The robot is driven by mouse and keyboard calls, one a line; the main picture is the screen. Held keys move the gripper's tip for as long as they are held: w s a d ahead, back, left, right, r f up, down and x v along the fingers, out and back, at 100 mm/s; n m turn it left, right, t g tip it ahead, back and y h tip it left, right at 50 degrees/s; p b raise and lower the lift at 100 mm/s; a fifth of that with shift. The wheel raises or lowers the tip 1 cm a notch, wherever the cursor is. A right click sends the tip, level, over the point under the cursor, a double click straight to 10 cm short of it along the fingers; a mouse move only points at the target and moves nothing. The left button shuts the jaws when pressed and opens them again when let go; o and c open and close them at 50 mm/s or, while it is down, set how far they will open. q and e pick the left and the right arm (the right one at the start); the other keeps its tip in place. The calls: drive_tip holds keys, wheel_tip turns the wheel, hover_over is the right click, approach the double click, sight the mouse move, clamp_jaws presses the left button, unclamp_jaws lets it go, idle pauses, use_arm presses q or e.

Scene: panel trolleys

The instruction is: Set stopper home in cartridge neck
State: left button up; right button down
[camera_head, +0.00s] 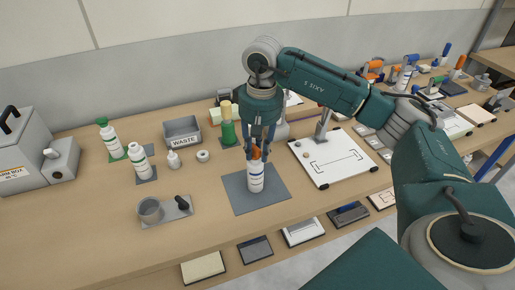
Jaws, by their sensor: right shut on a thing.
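A white cartridge (256,184) with a printed label stands upright on a dark grey mat (275,197) near the front middle of the bench. My right gripper (257,153) points down directly over its neck. It is shut on the orange stopper (256,153), which shows between the fingers at the top of the cartridge. The fingers hide most of the neck, so I cannot tell how deep the stopper sits or whether a gap is left. My left gripper is not in view.
Behind the gripper stands a green bottle (228,132) with a tan top. A WASTE bin (182,132), small white bottles and a grey cup (149,210) are to the left. A white board (333,158) lies to the right. The bench front left is clear.

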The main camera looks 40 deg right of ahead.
sight(260, 150)
drive_tip(key=c, duration=1.4)
unclamp_jaws()
drive_tip(key=shift+o, duration=0.2)
drive_tip(key=shift+r, duration=0.1)
wheel_tip(260, 150, up, 12)
drive_tip(key=shift+s, duration=0.4)
